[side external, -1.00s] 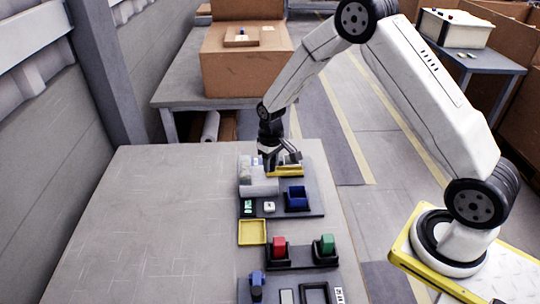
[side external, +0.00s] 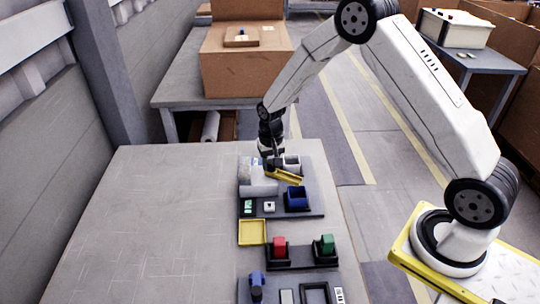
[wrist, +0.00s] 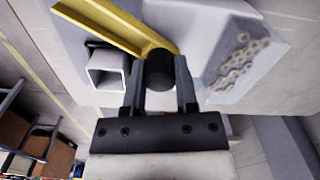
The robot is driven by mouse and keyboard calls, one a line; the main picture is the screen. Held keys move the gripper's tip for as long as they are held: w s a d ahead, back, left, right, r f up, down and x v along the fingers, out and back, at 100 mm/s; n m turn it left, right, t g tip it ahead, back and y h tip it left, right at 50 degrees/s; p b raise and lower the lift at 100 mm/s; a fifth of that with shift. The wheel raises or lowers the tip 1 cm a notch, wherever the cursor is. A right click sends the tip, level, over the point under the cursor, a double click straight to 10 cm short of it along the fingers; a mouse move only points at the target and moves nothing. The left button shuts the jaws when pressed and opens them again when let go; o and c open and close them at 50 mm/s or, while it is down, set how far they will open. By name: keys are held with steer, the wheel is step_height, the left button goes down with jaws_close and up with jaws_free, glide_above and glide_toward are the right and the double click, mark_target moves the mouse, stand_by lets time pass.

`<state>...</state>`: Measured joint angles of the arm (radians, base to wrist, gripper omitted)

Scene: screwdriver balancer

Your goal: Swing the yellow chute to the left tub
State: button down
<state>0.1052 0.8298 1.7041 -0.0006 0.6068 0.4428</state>
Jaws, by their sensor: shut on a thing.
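The yellow chute (side external: 285,176) slopes to the right from under my gripper (side external: 269,162); it also shows in the wrist view (wrist: 105,22). Its free end points between a white square tub (side external: 292,162) and a blue tub (side external: 297,198). The white tub is beside the chute in the wrist view (wrist: 107,70), with its opening uncovered. My gripper is shut on a round black knob (wrist: 160,68) at the chute's inner end. Which tub the task calls left cannot be told for sure.
A clear hopper with pale nuts (wrist: 238,62) stands close beside my fingers. The left of the table is bare.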

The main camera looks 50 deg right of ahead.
steer(key=m, duration=0.4)
steer(key=shift+m, duration=0.3)
stand_by(0.4)
steer(key=shift+c, duration=1.9)
jaws_free()
steer(key=shift+r, duration=0.15)
steer(key=shift+r, duration=3.75)
steer(key=shift+s, duration=0.1)
